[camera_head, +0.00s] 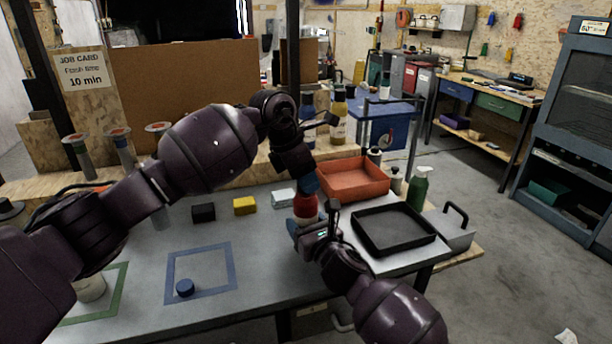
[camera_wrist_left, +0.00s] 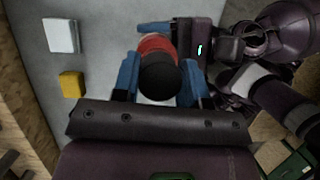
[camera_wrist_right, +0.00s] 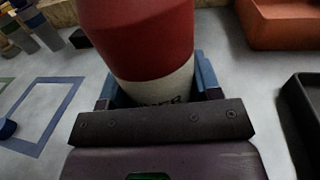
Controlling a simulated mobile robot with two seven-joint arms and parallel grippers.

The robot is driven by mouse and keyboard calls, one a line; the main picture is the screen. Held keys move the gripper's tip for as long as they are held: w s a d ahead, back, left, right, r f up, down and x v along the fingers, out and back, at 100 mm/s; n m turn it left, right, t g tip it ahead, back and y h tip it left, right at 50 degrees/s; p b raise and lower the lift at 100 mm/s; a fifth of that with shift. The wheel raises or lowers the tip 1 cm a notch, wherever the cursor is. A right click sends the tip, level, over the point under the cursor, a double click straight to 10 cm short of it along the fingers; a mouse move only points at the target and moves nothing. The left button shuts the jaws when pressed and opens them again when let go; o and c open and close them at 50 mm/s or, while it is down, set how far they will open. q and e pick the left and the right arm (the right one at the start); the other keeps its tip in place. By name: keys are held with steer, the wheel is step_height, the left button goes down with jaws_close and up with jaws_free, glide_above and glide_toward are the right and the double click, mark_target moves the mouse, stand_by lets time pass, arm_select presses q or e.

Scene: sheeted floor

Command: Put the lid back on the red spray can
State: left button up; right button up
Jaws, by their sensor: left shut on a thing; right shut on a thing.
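The red spray can (camera_head: 306,207) has a white lower band and stands at the table's right part. My right gripper (camera_head: 298,230) is shut on the can's lower part; the right wrist view shows the red body (camera_wrist_right: 140,35) and lettered white band (camera_wrist_right: 155,88) between its blue fingers. My left gripper (camera_head: 307,182) points down from above the can and is shut on a black round lid (camera_wrist_left: 160,83). In the left wrist view the lid overlaps the red can top (camera_wrist_left: 155,43). I cannot tell whether lid and can touch; the fingers hide the join.
An orange tray (camera_head: 325,192) and a black tray (camera_head: 368,247) lie right of the can. A black block (camera_head: 203,212), yellow block (camera_head: 245,206) and white block (camera_head: 283,197) sit left. A blue cap (camera_head: 185,287) lies in a blue-taped square (camera_head: 229,262). A green bottle (camera_head: 418,188) stands right.

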arm_select(q)
steer(key=shift+f, duration=0.5)
steer(key=o, duration=1)
steer(key=shift+c, duration=0.2)
steer(key=v, duration=1.2)
steer(key=shift+s, duration=0.1)
arm_select(e)
steer(key=o, duration=1.4)
